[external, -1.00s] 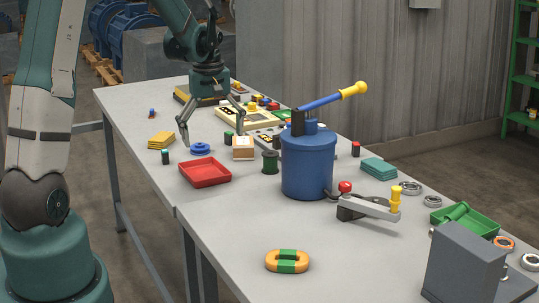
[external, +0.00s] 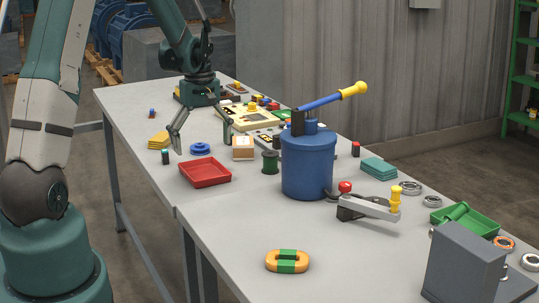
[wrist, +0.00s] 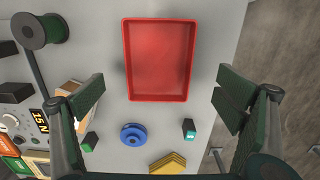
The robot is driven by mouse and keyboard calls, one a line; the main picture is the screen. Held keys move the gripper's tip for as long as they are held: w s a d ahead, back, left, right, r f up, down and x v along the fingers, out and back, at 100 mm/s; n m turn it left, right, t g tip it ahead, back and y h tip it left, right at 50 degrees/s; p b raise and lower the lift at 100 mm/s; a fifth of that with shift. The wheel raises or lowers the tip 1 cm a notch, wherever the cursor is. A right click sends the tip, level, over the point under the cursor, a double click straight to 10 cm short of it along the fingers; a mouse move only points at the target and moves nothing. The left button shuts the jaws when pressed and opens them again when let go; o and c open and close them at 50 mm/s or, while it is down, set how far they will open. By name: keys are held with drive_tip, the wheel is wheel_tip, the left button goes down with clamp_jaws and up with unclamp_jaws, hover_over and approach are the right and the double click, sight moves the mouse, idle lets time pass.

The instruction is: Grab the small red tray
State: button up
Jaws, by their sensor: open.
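The small red tray (external: 205,172) lies flat and empty on the grey table, near the table's left edge in the external view. In the wrist view the red tray (wrist: 160,60) is at the top centre, seen from above. My gripper (external: 204,146) is open and empty, above the table near the tray's far side. In the wrist view its two fingers (wrist: 158,90) are spread wide, one on each side of the tray's lower end and apart from it.
A blue spool (wrist: 133,134), a small dark cylinder with a teal end (wrist: 189,128) and yellow plates (wrist: 168,163) lie near the tray. A green spool (external: 270,162) and a large blue pot (external: 307,165) stand to its right. The table front of the tray is clear.

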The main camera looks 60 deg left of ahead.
sight(204, 175)
drive_tip(key=shift+f, duration=0.8)
drive_tip(key=shift+f, duration=0.1)
drive_tip(key=shift+w+f, duration=0.1)
drive_tip(key=shift+f, duration=2.4)
drive_tip(key=c, duration=1)
